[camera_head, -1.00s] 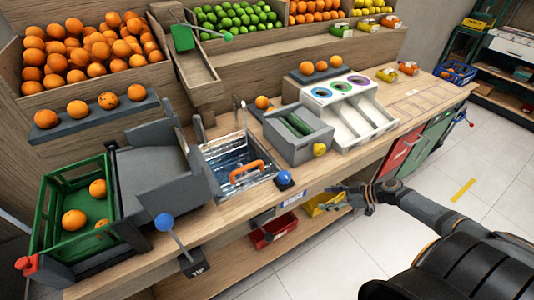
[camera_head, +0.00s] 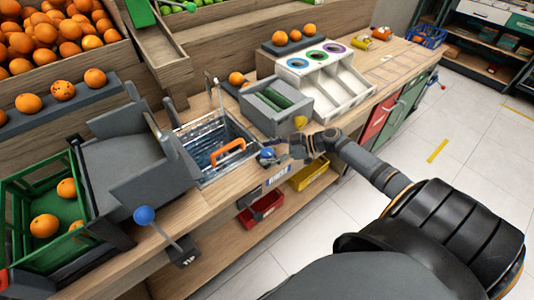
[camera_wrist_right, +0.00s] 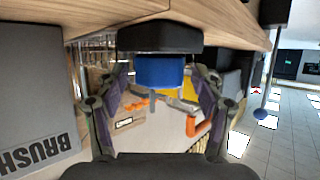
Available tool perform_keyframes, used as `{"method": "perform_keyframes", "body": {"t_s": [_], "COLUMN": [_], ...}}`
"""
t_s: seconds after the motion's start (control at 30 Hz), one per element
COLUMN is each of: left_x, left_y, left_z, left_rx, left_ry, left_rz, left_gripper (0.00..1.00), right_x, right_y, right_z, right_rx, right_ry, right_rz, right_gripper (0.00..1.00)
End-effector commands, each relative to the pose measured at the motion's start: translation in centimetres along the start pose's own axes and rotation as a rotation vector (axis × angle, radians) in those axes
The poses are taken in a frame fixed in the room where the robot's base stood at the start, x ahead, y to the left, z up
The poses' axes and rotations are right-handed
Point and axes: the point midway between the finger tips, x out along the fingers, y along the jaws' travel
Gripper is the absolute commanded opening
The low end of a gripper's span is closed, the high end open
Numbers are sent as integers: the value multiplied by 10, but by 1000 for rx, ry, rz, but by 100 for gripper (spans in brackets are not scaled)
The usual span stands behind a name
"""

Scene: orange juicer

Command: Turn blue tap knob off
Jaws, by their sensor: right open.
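The blue tap knob (camera_head: 267,154) sits at the front edge of the counter, right of the sink (camera_head: 207,143). In the right wrist view the blue knob (camera_wrist_right: 158,71) shows under a dark block, between the two fingers. My right gripper (camera_head: 283,157) is at the counter edge, right beside the knob, and partly overlaps it in the head view. In the wrist view the fingers of my right gripper (camera_wrist_right: 158,88) are open, one on each side of the knob. I cannot tell whether they touch it. Water appears to run into the sink. My left gripper is not in view.
An orange handle (camera_head: 228,150) lies across the sink. The grey juicer box (camera_head: 275,105) stands behind my gripper. A blue-ball lever (camera_head: 144,215) sticks out at the front left. Red (camera_head: 261,208) and yellow (camera_head: 308,175) bins sit on the shelf below.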

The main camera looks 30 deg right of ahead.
Motion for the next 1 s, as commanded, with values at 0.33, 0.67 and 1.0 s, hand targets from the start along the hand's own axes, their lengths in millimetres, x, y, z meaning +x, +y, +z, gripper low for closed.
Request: {"method": "perform_keyframes", "body": {"t_s": [0.33,0.67,1.0], "left_x": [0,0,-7], "left_y": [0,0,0], "left_z": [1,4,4], "left_rx": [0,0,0], "left_ry": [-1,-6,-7], "left_rz": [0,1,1], "left_gripper": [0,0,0], "right_x": [6,6,5], "right_y": [0,0,-1], "right_z": [0,0,-2], "right_rx": [1,1,15], "right_ry": [-1,-1,-1], "right_rz": [0,0,29], "right_gripper": [67,22,13]}}
